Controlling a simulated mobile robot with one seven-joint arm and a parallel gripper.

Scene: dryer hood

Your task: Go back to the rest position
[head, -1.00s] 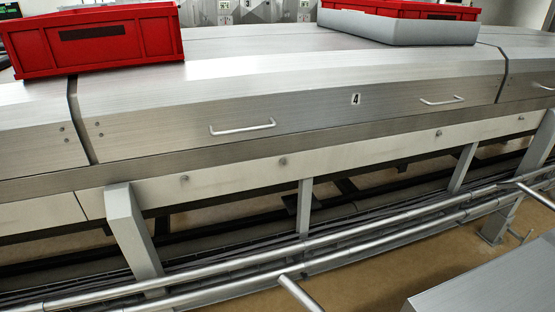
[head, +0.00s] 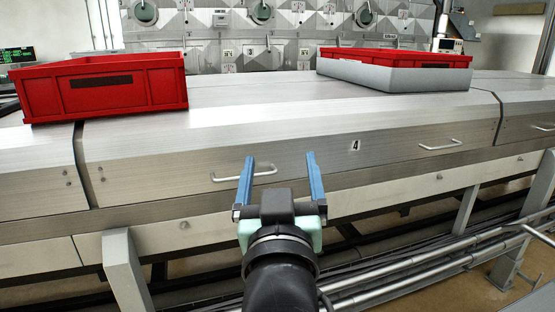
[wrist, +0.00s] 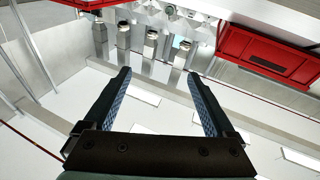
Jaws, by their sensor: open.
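My gripper (head: 280,180) shows in the lower middle of the head view, with its two blue fingers spread and nothing between them. It is in front of the steel hood section marked 4 (head: 310,155), and its left finger overlaps the view of the left bar handle (head: 228,178). I cannot tell any contact with the handle. In the wrist view my gripper (wrist: 158,85) also has its fingers wide apart and empty.
A red crate (head: 100,100) stands on the hood at left; the wrist view shows a red crate (wrist: 265,60) too. A grey tray (head: 395,78) with a red crate (head: 400,57) stands at right. Steel rails (head: 400,264) run low in front. A panelled wall (head: 270,55) is behind.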

